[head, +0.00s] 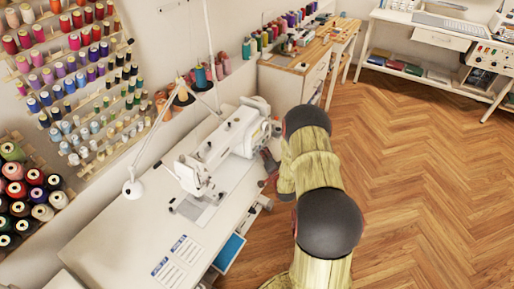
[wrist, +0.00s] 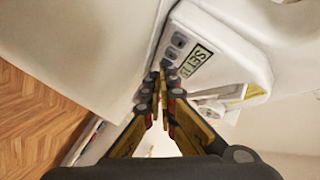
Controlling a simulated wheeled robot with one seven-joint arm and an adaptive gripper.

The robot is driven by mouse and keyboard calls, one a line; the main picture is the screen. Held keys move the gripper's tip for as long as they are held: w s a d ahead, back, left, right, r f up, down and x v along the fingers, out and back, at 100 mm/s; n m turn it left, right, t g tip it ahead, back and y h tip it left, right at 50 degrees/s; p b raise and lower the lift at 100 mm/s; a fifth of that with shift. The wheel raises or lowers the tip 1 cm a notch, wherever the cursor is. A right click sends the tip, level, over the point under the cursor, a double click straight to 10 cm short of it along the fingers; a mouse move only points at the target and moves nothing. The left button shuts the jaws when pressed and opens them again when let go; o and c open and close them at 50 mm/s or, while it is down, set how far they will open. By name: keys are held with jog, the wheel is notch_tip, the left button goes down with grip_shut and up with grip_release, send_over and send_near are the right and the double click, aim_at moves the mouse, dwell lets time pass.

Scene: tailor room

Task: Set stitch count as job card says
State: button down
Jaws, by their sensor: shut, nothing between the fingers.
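The white sewing machine (head: 225,140) stands on the white table (head: 110,235) in the head view. In the wrist view its control panel (wrist: 222,45) has a small display (wrist: 197,60) with dark, rotated characters that I cannot read surely. Grey buttons (wrist: 178,39) sit beside the display. My gripper (wrist: 163,70) is shut and empty, its fingertips at the panel by the lower end of the button row. I cannot tell whether they touch a button. Printed cards with blue headings (head: 178,260) lie on the table's front part; their text is too small to read.
A lamp (head: 134,188) stands over the table's left side. Thread racks (head: 80,75) cover the wall at left. A wooden-topped cabinet (head: 295,65) stands behind the machine. The wooden floor (head: 425,170) to the right is clear.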

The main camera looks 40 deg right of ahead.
jog(key=shift+s, duration=0.1)
jog(key=shift+s+d, duration=0.4)
jog(key=shift+s, duration=0.5)
jog(key=shift+s+d, duration=0.35)
jog(key=shift+s, duration=0.55)
jog(key=shift+s+d, duration=0.4)
jog(key=shift+s, duration=0.5)
